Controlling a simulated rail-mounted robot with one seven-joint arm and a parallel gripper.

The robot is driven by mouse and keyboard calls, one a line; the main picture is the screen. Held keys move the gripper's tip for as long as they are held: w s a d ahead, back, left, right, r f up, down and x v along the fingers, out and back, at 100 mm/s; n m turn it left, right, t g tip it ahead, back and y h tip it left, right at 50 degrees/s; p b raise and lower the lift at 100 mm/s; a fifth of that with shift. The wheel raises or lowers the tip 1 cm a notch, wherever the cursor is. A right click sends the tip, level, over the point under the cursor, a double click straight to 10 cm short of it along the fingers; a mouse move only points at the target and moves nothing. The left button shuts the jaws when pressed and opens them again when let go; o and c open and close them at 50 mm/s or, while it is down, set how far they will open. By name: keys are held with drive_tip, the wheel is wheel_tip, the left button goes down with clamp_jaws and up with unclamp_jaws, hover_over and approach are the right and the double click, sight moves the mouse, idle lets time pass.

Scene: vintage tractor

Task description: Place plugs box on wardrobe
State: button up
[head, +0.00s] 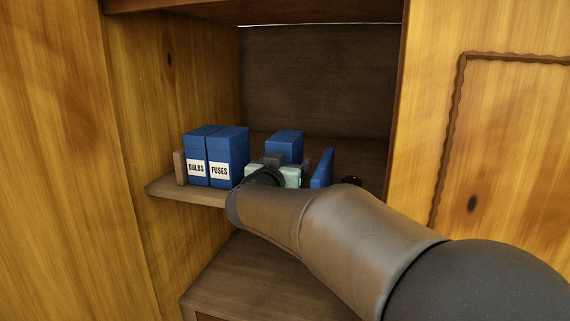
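My gripper (274,170) reaches into the wardrobe (320,85) over its shelf (185,188). A blue box (285,141) shows just above and beyond my gripper. Its lower part is hidden and no label shows, so I cannot tell whether it is the plugs box. My fingertips are hidden behind the gripper body, so I cannot tell whether they hold this box. Two upright blue boxes, labelled BULBS (196,160) and FUSES (228,160), stand side by side left of my gripper. A thin blue piece (322,168) stands just right of my gripper.
A small wooden end piece (179,167) stands left of the BULBS box. A small dark object (350,181) lies right of the thin blue piece. Wooden sides enclose the opening. A lower wooden surface (250,280) lies below the shelf. My arm covers the shelf's right front.

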drive_tip(key=shift+r, duration=0.2)
drive_tip(key=b+v, duration=0.2)
drive_tip(key=v, duration=1)
